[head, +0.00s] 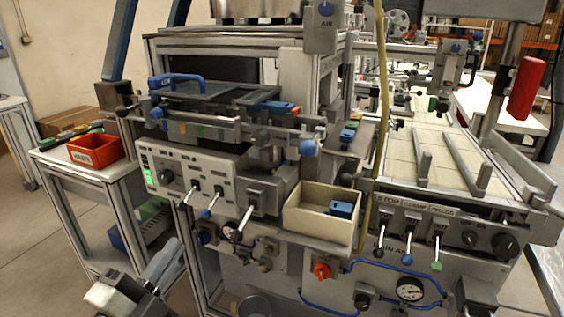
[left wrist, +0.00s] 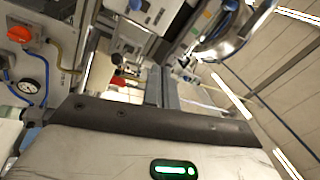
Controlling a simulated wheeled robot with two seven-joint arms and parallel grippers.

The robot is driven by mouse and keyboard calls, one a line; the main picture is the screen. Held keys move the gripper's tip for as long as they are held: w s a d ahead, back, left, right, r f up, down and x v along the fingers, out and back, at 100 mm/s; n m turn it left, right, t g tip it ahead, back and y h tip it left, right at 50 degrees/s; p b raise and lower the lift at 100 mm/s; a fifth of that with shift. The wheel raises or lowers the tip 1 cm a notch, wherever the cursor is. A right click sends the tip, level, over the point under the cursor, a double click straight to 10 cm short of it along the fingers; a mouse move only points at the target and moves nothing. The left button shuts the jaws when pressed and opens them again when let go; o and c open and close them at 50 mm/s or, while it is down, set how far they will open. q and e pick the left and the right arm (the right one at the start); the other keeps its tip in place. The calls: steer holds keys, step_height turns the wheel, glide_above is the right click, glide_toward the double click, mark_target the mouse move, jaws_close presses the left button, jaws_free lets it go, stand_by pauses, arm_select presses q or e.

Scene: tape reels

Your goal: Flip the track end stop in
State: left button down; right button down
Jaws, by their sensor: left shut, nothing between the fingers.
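I cannot tell for certain which part is the track end stop. A rail (head: 240,125) runs across the front of the machine at the centre of the head view, with small clamps and a blue block (head: 282,107) near its right end. Two grey rails (head: 424,158) lie on the pale tiled bed at the right. My left gripper (head: 112,296) is low at the bottom left of the head view, in front of the machine and well below the rail. It is shut and empty, touching nothing that I can see. My right gripper is not in view.
A control panel with levers (head: 195,186) is below the rail. A cream bin (head: 320,212) with a blue item juts out at the centre. A red bin (head: 95,150) stands on the left side table. A yellow hose (head: 381,110) hangs in front at the right.

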arm_select(q)
steer(key=s+d+r+m+g+h, duration=0.2)
steer(key=r+m+h, duration=0.3)
steer(key=m, duration=0.9)
steer(key=s+d+r+m+g+h, duration=0.1)
steer(key=d+r+m+g+h, duration=0.2)
steer(key=m, duration=1.1)
step_height(320, 180, up, 3)
steer(key=g+h, duration=0.1)
steer(key=g, duration=0.1)
steer(key=shift+s+d+r+m+g+h, duration=0.15)
steer(key=shift+s+d+m+g+h, duration=0.15)
steer(key=shift+s+m+h, duration=0.1)
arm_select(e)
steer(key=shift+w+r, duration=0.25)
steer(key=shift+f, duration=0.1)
